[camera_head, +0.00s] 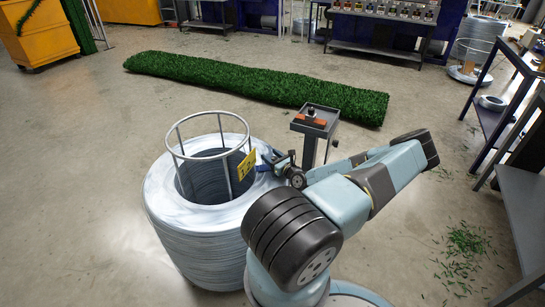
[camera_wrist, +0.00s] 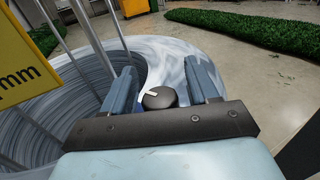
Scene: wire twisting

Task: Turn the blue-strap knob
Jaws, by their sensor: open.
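A round black knob (camera_wrist: 160,98) with a white pointer mark shows in the wrist view, low between the two finger pads. My gripper (camera_wrist: 160,72) is open, one finger on each side of the knob, with a gap on both sides. In the head view my gripper (camera_head: 279,159) is at the right upper side of a large grey wire coil (camera_head: 195,245). A bit of blue strap (camera_head: 262,168) shows there beside the yellow tag. The knob is too small or hidden to make out in the head view.
A yellow tag (camera_head: 246,164) hangs on the coil's metal ring frame (camera_head: 182,155), close left of my gripper. A small post stand (camera_head: 310,147) stands just behind my arm. Green turf (camera_head: 250,84) lies farther back. Benches are at right.

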